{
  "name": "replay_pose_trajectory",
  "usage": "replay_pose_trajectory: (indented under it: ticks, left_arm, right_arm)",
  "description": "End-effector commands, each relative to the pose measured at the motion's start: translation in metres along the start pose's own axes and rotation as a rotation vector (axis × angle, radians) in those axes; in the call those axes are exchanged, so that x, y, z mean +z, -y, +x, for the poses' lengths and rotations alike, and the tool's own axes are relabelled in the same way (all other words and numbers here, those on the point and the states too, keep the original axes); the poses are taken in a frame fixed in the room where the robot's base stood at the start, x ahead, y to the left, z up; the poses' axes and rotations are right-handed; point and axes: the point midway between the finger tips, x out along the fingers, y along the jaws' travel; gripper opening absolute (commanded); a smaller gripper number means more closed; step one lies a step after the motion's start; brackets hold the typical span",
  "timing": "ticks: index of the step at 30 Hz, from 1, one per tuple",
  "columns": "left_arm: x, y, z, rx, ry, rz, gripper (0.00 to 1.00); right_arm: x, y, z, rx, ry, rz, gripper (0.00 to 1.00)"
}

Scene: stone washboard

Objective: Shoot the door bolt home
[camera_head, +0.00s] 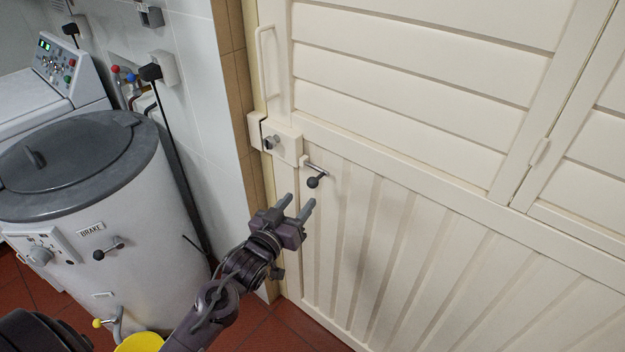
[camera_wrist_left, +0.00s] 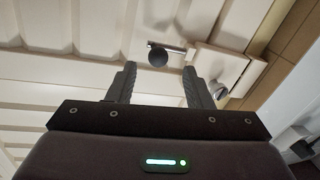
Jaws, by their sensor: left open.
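The cream door (camera_head: 400,130) fills the right of the head view and stands closed against the tiled frame. Its bolt is a metal rod (camera_head: 317,168) sticking out to the right of a cream case (camera_head: 287,146), with a dark ball handle (camera_head: 314,182) hanging from it. My left gripper (camera_head: 298,201) is open and empty, just below the ball. In the left wrist view the ball (camera_wrist_left: 158,56) appears between the two fingertips (camera_wrist_left: 159,68), apparently beyond them and untouched. The case (camera_wrist_left: 222,64) is to the right there. My right gripper is not in view.
A round silver knob (camera_head: 270,142) is on the case, and a cream keeper (camera_head: 254,131) is on the frame beside it. A pull handle (camera_head: 262,62) is above. A grey-lidded drum (camera_head: 150,215) stands left of my arm.

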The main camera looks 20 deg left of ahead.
Motion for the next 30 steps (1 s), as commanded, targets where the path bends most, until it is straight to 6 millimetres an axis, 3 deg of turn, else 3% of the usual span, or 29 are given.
replay_pose_trajectory:
  ticks: [3, 16, 28, 30]
  left_arm:
    - [-0.009, -0.002, 0.008, 0.005, -0.015, -0.002, 0.46]
    - [-0.008, -0.002, 0.068, 0.004, -0.013, -0.002, 0.46]
    - [-0.007, -0.002, 0.077, 0.004, -0.011, -0.001, 0.46]
    - [-0.007, -0.002, 0.077, 0.004, -0.011, -0.001, 0.40]
  right_arm:
    - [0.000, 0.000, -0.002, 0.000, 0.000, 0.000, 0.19]
    - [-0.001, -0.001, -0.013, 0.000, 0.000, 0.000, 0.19]
    - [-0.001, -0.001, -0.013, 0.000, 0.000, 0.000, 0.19]
    - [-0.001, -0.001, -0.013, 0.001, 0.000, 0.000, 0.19]
